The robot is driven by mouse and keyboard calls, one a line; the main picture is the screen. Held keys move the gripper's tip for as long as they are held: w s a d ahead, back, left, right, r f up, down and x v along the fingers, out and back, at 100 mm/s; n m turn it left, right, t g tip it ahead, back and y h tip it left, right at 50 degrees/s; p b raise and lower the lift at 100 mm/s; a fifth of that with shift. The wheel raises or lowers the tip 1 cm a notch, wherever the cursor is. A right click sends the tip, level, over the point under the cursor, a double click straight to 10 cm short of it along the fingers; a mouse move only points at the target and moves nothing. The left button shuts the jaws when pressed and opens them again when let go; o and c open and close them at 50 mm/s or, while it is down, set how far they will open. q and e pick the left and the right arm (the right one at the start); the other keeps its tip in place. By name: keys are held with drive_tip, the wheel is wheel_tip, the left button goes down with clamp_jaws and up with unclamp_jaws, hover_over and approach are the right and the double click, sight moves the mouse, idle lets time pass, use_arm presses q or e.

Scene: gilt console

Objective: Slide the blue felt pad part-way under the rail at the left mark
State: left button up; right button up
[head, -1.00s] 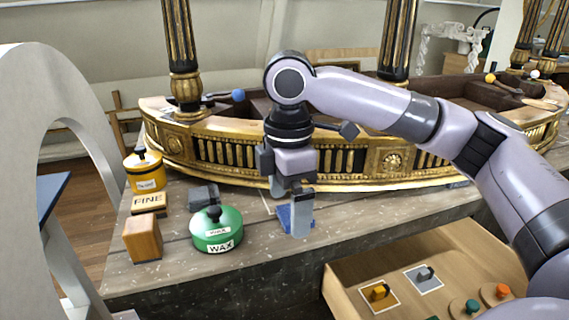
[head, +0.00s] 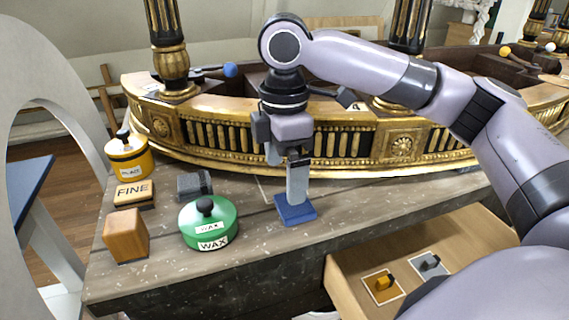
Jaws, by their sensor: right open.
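The blue felt pad (head: 308,213) lies on the grey worktop, in front of the gilt console's lower rail (head: 345,174) and apart from it. My right gripper (head: 286,180) points down above the pad, its jaws apart. Its nearer finger ends at the pad and hides part of it; whether it touches cannot be told. The other finger is further back, toward the rail. A thin pale line (head: 263,188) on the worktop left of the gripper may be the left mark. My left gripper is out of view.
Left of the pad stand a green WAX tin (head: 222,228), a dark grey block (head: 195,184), a wooden block (head: 126,235), a FINE block (head: 134,193) and a yellow tin (head: 128,157). An open drawer (head: 345,285) is below, front right.

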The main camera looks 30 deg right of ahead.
sight(284, 205)
wheel_tip(284, 205, down, 7)
drive_tip(key=shift+r+b, duration=0.1)
drive_tip(key=shift+b, duration=0.55)
drive_tip(key=c, duration=1.1)
